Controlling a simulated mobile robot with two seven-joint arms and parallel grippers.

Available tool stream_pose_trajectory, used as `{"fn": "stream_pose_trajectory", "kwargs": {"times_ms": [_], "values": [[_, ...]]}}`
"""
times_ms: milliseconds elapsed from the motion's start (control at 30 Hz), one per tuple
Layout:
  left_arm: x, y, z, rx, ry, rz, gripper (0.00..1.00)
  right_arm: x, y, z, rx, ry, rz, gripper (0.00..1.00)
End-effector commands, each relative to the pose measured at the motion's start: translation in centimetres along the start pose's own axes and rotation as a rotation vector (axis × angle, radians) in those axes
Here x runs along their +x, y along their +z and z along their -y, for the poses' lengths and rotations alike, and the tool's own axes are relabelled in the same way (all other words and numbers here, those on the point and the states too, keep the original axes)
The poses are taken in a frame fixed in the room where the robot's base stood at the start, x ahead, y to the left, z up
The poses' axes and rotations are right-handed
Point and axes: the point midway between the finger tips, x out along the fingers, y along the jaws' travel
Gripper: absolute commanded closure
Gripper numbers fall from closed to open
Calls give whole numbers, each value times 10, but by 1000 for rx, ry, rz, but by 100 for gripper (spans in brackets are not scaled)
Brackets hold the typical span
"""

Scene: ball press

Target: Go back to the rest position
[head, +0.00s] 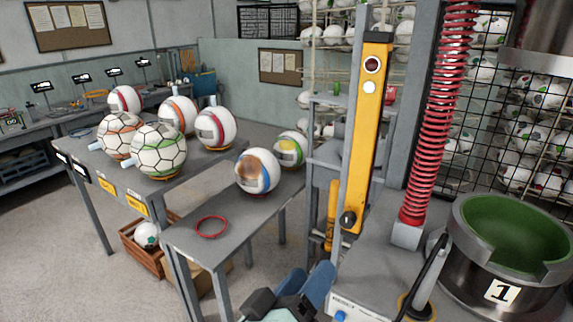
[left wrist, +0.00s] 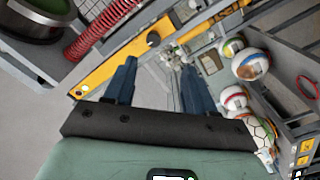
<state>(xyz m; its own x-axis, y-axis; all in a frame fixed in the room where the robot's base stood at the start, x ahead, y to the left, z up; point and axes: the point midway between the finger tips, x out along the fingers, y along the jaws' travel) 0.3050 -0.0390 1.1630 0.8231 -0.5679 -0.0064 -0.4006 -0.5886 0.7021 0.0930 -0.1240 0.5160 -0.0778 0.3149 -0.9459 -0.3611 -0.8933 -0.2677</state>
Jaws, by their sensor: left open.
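My left gripper (head: 306,280) shows at the bottom middle of the head view, low in front of the grey press table. In the left wrist view its two blue fingers (left wrist: 158,66) stand wide apart with nothing between them. It holds nothing and touches nothing that I can see. My right gripper is in neither view.
The press has a yellow column (head: 368,130), a red spring (head: 438,110) and a metal cup (head: 480,285) marked 1. A ball (head: 257,172) and a red ring (head: 211,227) are on the near table. Several balls stand on the table behind. A wooden crate (head: 143,252) is on the floor.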

Motion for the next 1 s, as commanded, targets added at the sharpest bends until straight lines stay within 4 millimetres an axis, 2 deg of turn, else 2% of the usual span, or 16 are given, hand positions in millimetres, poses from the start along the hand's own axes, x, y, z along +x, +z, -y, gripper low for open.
{"fn": "stream_pose_trajectory", "kwargs": {"times_ms": [67,167,267,300,367,400,467,500,600,667,733,800,867,900,1000], "values": [[14,13,25,16,-58,37,45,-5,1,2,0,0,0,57],[33,41,76,44,-166,113,45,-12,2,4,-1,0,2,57],[44,77,143,65,-295,214,45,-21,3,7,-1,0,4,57],[45,92,170,68,-346,255,45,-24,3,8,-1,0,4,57],[41,115,210,70,-419,322,45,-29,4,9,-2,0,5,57],[35,130,237,67,-467,367,45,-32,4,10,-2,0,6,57],[22,154,274,57,-536,437,45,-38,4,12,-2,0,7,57],[11,170,298,46,-581,484,45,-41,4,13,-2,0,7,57],[-26,212,351,6,-684,610,45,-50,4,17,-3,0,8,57],[-55,237,376,-30,-741,688,45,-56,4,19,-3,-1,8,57],[-92,267,400,-83,-803,779,45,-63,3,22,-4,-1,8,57],[-130,296,414,-143,-851,869,45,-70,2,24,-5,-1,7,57],[-162,319,420,-201,-885,938,45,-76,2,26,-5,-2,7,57],[-181,332,421,-236,-901,978,45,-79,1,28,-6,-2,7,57],[-218,357,417,-316,-927,1058,45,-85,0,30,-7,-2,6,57]]}}
